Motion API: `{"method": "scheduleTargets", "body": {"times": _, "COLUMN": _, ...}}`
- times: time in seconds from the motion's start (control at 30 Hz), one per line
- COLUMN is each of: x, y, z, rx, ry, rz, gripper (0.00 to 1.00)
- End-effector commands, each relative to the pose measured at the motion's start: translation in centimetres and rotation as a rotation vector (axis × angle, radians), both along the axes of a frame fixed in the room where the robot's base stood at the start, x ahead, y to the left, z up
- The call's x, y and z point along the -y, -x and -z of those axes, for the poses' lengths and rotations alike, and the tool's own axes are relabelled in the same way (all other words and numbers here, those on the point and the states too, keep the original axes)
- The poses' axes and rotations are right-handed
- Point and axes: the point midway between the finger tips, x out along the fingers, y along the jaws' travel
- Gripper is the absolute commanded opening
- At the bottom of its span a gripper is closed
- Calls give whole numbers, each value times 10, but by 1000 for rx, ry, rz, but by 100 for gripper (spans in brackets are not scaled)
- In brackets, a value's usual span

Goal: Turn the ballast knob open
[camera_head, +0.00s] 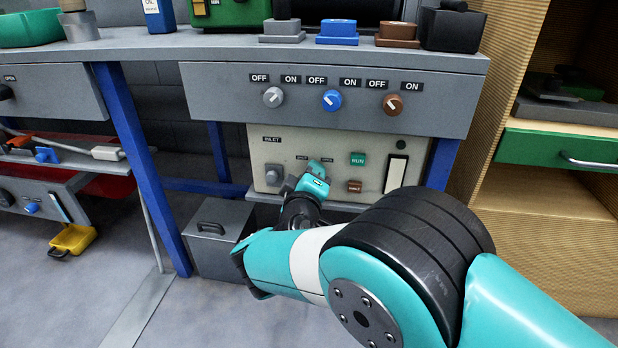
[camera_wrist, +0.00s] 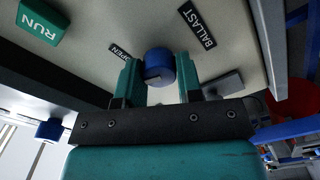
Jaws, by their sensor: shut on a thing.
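The ballast knob (camera_wrist: 160,64) is a small blue round knob on a pale panel, below the middle top of the wrist view. A BALLAST label (camera_wrist: 197,25) is to its right and an OPEN label (camera_wrist: 120,51) to its left. My gripper (camera_wrist: 159,82) has its teal fingers on either side of the knob, shut on it. Which way the knob points is hard to tell. In the head view my gripper (camera_head: 313,184) is against the pale control panel (camera_head: 395,150) and hides the knob.
A green RUN button (camera_head: 358,159) and a brown button (camera_head: 354,186) sit right of my gripper. An inlet knob (camera_head: 272,175) is to its left. Above, the bench front (camera_head: 440,112) carries grey, blue and brown OFF/ON knobs. A grey box (camera_head: 212,245) stands below left.

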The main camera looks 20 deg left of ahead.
Motion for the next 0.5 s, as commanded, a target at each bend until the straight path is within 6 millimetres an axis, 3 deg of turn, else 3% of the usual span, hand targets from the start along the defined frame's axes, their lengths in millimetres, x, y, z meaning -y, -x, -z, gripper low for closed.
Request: {"method": "scheduleTargets", "body": {"times": 0.5, "x": 2, "y": 0, "z": 3, "rx": -91, "ry": -360, "rz": 4, "gripper": 10}}
